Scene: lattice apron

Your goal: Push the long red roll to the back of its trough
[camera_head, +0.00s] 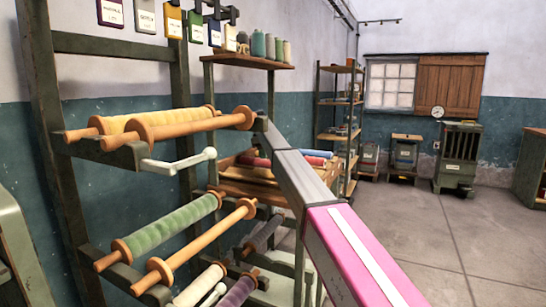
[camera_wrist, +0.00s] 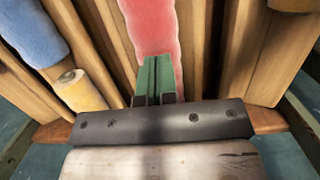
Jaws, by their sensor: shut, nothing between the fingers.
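The long red roll (camera_wrist: 153,26) lies in a wooden trough in the wrist view, running away from me toward the top edge, where its far end is cut off. My gripper (camera_wrist: 156,62) is shut and empty, its green fingers together in line with the roll and overlapping its near end. I cannot tell whether they touch. In the head view my gripper is hidden behind my arm. Red rolls (camera_head: 254,161) show on the wooden rack (camera_head: 240,187) there, partly covered by my arm; I cannot tell which is the long one.
Wooden dividers (camera_wrist: 100,32) flank the trough closely. A blue roll (camera_wrist: 32,32) and a yellow roll (camera_wrist: 80,90) lie to the left in the wrist view. A thread stand with wooden spools (camera_head: 175,127) is left of my arm in the head view. Floor (camera_head: 445,225) is clear at right.

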